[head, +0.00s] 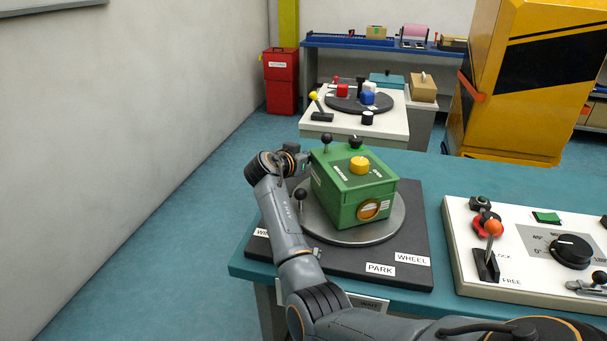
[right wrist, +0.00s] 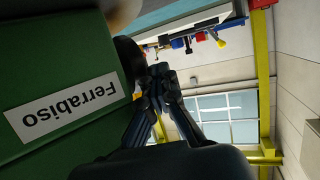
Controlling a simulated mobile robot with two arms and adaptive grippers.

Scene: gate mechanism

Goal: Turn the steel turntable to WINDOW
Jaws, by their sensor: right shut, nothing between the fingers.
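The steel turntable (head: 385,229) lies on a dark base plate (head: 330,262) on the teal bench. A black ball knob (head: 301,194) rises from the turntable's left side. Plate labels read WHEEL (head: 412,259) and PARK (head: 380,270); a label starting with W (head: 262,233) is partly hidden by my right arm. My right gripper (right wrist: 160,76) is shut and empty beside the green box's "Ferrabiso" face; in the head view it is mostly hidden at the box's far left. My left gripper is out of view.
A white control panel (head: 460,275) with an orange-ball lever and a black dial stands at the right. Behind, a white table (head: 385,128) carries a dark round plate with coloured blocks. A yellow cabinet (head: 520,110) stands at the back right. The left floor is clear.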

